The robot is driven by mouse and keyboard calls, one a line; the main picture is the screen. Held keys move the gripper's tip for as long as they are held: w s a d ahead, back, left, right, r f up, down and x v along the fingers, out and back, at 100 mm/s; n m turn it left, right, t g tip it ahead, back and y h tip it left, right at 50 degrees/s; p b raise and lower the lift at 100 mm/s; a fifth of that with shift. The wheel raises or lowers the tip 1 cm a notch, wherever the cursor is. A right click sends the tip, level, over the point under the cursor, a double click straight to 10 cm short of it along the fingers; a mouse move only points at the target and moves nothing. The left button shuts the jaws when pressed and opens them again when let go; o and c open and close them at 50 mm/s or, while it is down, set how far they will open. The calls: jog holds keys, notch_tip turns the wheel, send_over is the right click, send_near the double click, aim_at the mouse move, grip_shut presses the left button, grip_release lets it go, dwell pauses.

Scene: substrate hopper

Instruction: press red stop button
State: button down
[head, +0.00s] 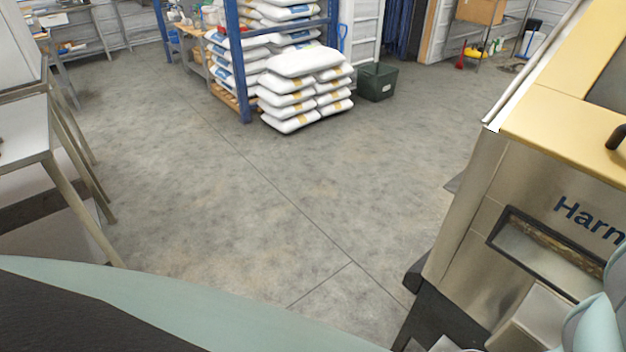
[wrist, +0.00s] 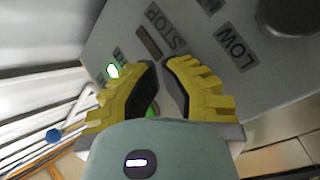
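In the wrist view, my gripper (wrist: 160,63) is in front of a grey control panel (wrist: 110,32). Its yellow fingers with dark inner pads lean together at the tips. A narrow gap shows between the tips, and I see nothing held. A label reading STOP (wrist: 158,17) is on the panel above the fingertips, tilted in the picture. I cannot make out a red button; my fingers hide part of the panel. Part of something green (wrist: 152,111) shows between the fingers. My gripper is not in the head view.
The panel also has a lit green lamp (wrist: 113,71), a LOW label (wrist: 235,47) and a black knob (wrist: 297,14). In the head view, a metal and yellow machine (head: 470,220) stands at right, stacked white sacks (head: 305,85) at the back and a table (head: 30,130) at left. Floor between is clear.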

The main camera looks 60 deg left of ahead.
jog(key=shift+w+a, duration=0.15)
jog(key=shift+w, duration=0.25)
jog(key=shift+s, duration=0.15)
dwell(0.4)
jog(key=shift+s, duration=0.7)
jog(key=shift+s, duration=0.1)
jog(key=s, duration=0.5)
jog(key=shift+d+p, duration=0.3)
jog(key=shift+d, duration=0.05)
jog(key=shift+r, duration=0.1)
dwell(0.4)
